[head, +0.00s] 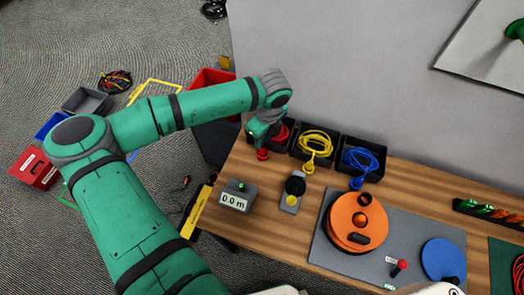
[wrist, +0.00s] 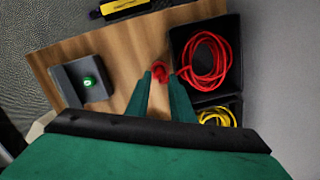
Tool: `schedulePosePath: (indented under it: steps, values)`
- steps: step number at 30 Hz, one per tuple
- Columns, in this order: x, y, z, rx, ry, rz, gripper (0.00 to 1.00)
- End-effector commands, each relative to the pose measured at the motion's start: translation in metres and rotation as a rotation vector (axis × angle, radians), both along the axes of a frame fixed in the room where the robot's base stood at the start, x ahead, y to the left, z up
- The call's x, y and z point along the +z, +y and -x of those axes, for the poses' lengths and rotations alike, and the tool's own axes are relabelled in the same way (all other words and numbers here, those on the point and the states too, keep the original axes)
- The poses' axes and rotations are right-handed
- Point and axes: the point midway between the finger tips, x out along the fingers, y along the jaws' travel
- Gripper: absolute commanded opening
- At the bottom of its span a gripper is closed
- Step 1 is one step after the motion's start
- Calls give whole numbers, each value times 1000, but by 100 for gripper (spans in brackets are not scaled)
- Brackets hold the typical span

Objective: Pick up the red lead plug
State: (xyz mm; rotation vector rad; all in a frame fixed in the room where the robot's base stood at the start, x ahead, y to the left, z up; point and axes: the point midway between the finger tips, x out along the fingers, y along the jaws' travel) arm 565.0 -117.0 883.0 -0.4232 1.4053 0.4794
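The red lead plug (head: 263,154) stands on the wooden bench just in front of the leftmost black bin. In the wrist view the red plug (wrist: 160,72) shows between and just beyond my fingertips. The red lead (wrist: 205,60) lies coiled in its bin; its coil is partly hidden behind my gripper in the head view. My gripper (wrist: 160,77) points down over the plug, its two green fingers apart on either side of it. It looks open, with no clear grip on the plug. In the head view my gripper (head: 262,138) is right above the plug.
Black bins with yellow (head: 316,143) and blue (head: 360,160) leads stand to the right. A grey meter reading 0.0 m (head: 237,197) and a small grey device (head: 293,192) sit in front. An orange reel (head: 355,222) is farther right. The wall rises behind the bins.

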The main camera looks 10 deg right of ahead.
Motion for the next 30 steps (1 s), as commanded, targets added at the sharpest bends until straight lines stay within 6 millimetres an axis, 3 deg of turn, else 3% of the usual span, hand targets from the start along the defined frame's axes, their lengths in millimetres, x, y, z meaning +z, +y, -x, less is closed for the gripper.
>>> schedulePosePath:
  steps: [13,23,26,30]
  values:
    - [-48,-1,-3,-1,0,0,21]
    - [-54,0,-4,-1,0,1,21]
    - [-54,0,-3,-1,0,1,0]
    - [-54,-1,-3,-1,0,1,0]
